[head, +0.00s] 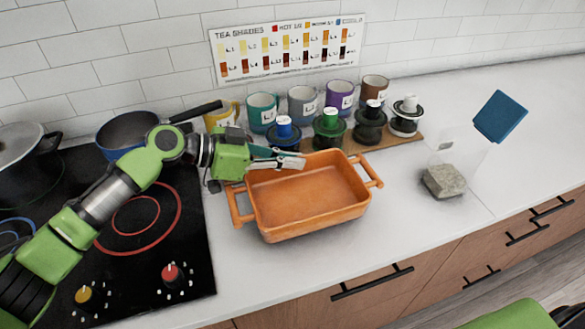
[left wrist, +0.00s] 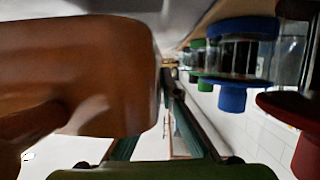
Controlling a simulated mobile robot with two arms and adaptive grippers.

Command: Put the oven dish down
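The orange oven dish (head: 305,205) appears to rest level on the white counter, right of the cooktop, with a handle at each end. It looks empty. My left gripper (head: 301,161) reaches over its far left corner, fingers pointing right along the far rim. In the left wrist view the dish (left wrist: 80,75) fills the left side, close to the camera, and hides part of one finger. The fingers (left wrist: 170,110) look apart with a light gap between them and nothing visibly clasped. My right gripper is not in view.
Several jars with coloured lids (head: 330,125) and mugs (head: 302,103) stand just behind the dish. The black cooktop (head: 150,250) with a blue pan (head: 125,130) lies left. A clear container with a sponge (head: 444,180) stands right. Counter between dish and container is clear.

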